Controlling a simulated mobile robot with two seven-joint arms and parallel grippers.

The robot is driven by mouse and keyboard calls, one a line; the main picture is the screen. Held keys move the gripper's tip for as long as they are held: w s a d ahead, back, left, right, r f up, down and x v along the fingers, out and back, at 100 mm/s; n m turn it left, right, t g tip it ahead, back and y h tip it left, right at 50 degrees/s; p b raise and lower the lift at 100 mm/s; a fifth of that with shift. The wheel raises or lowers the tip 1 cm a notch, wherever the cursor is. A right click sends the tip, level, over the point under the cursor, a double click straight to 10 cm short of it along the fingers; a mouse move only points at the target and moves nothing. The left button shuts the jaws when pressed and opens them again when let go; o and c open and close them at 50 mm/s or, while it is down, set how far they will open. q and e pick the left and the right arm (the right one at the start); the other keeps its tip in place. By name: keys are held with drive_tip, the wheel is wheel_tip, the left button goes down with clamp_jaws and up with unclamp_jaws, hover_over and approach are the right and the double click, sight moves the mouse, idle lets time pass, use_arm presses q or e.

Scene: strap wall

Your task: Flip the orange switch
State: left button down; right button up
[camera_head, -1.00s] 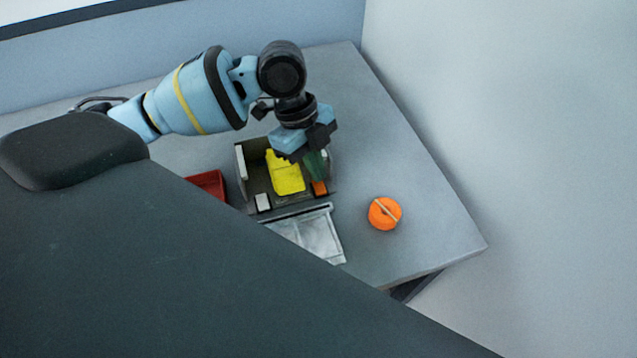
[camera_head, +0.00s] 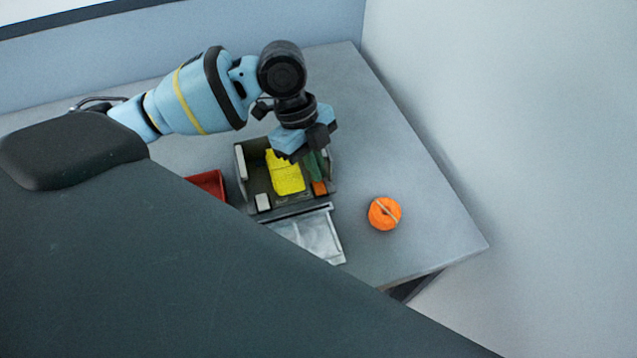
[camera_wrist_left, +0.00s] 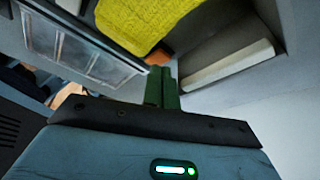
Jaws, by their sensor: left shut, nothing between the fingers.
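A small orange block-like part (camera_head: 319,188), which looks like the orange switch, sits at the right front corner inside an open dark box (camera_head: 240,175). In the left wrist view an orange patch (camera_wrist_left: 158,57) shows just beyond the fingertips, beside a yellow piece. My left gripper (camera_head: 316,168) reaches down over the right side of the box. Its green fingers are shut with nothing between them, close to the orange part in the left wrist view (camera_wrist_left: 162,84). I cannot tell whether they touch it. My right gripper is not in view.
A yellow cloth-like piece (camera_head: 285,174) and a small white block (camera_head: 262,202) are in the box. A grey panel (camera_head: 318,236) lies in front. An orange round thing with a pale strip (camera_head: 384,213) stands on the table (camera_head: 420,190). A red tray (camera_head: 209,184) is at left.

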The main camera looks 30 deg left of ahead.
use_arm(q)
drive_tip(key=shift+f, duration=0.3)
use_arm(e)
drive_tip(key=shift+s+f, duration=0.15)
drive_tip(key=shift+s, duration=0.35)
use_arm(q)
drive_tip(key=shift+f, duration=0.25)
